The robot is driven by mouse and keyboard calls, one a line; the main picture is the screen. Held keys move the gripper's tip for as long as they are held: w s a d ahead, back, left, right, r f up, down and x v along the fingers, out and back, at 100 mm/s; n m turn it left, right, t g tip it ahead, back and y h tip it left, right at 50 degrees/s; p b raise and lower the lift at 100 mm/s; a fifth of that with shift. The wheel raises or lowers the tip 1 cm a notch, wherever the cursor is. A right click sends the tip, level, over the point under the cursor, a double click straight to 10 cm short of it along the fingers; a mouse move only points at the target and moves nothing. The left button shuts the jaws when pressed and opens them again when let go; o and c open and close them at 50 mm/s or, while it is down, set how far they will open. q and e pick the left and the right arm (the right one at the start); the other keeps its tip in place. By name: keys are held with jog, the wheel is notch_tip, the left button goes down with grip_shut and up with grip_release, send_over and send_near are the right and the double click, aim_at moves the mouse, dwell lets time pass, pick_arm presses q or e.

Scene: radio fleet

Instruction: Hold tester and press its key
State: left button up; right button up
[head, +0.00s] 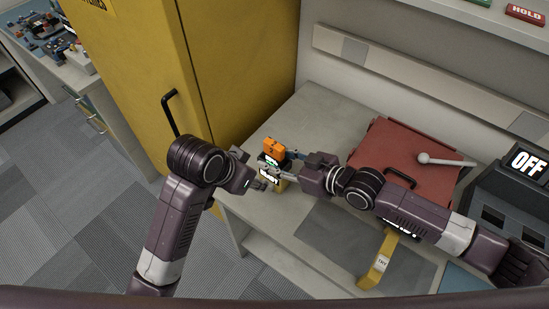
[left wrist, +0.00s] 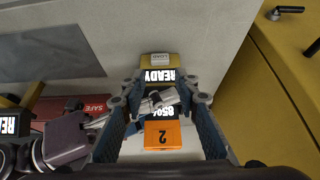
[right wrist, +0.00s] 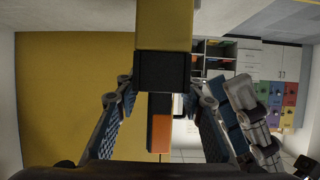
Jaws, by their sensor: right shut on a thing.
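The yellow tester (head: 280,186) stands upright near the left end of the grey counter, with a lit READY display. In the left wrist view the tester (left wrist: 156,60) shows a LOAD key (left wrist: 160,57) at its far end. My right gripper (head: 287,165) reaches in from the right and is shut on the tester's dark part (right wrist: 165,70). My left gripper (head: 260,184) is open beside the tester's left side, its fingers (left wrist: 160,100) spread and apart from the LOAD key.
A tall yellow cabinet (head: 135,70) stands close on the left. A red case (head: 400,145) lies on the counter to the right, with an OFF box (head: 510,195) beyond it. A yellow TRY stand (head: 378,265) is at the front. A grey mat (head: 330,235) is mostly clear.

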dwell(0.3)
pick_arm(q)
grip_shut()
dwell(1.2)
